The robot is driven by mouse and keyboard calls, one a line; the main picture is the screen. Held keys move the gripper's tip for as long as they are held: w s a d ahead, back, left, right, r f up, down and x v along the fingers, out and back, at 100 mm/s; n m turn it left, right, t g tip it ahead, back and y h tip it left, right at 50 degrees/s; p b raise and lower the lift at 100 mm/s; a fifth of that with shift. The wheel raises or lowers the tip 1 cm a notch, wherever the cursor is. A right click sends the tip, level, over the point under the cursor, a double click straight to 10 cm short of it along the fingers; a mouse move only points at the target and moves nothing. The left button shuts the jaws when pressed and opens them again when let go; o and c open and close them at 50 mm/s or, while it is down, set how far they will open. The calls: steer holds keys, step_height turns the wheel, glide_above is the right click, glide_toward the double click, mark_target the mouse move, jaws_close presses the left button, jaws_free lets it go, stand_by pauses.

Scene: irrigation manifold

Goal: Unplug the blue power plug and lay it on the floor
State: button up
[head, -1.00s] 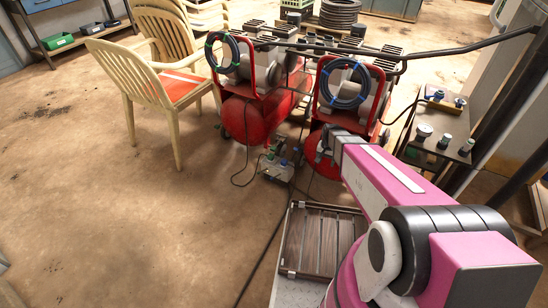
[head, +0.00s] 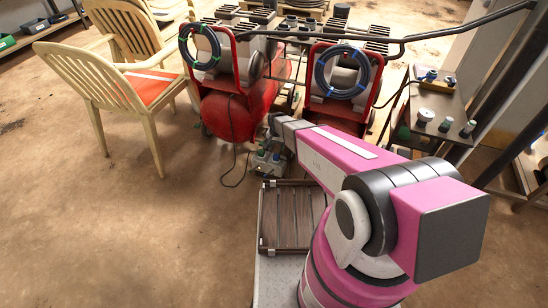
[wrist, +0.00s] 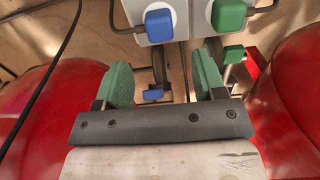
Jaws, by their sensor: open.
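The blue power plug (wrist: 160,24) is seated in a grey-white socket box (wrist: 184,8) at the top of the wrist view, with a dark cable leaving to the left. A green plug (wrist: 229,14) sits beside it on the right. My gripper (wrist: 164,78) is open and empty, its two green fingertips apart and below the plugs in the wrist view, not touching them.
A black cable (head: 233,175) loops on the floor. Cream chairs (head: 95,78) stand left. A table (head: 440,108) with fittings is right. The floor at lower left is clear.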

mark_target(278, 156)
steer(key=shift+f, duration=0.15)
steer(key=shift+f, duration=4.4)
steer(key=shift+s+d+f, duration=0.15)
steer(key=shift+d, duration=0.25)
steer(key=c, duration=1)
steer(key=shift+o, duration=0.2)
steer(key=shift+r, duration=3.2)
